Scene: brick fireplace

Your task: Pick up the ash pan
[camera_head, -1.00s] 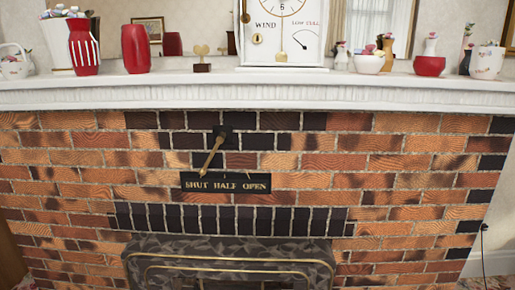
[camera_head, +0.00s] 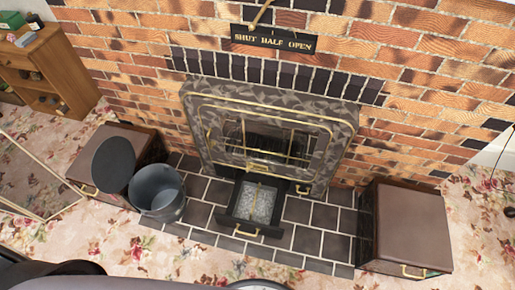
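The ash pan (camera_head: 261,205) is a pale grey, speckled tray lying in a dark drawer (camera_head: 248,224) that stands pulled out at the foot of the fireplace. A thin brass bar runs lengthwise over the pan. The drawer front has a brass handle. I cannot tell whether the grey surface is ash or the pan's own metal. Neither of my grippers is in view.
The fireplace (camera_head: 205,110) has a patterned surround with brass trim. A grey metal bucket (camera_head: 158,205) stands left of the drawer, with a dark round lid (camera_head: 113,164) beside it. Brown boxes (camera_head: 412,225) flank the dark tiled hearth (camera_head: 325,217). Flowered carpet lies in front.

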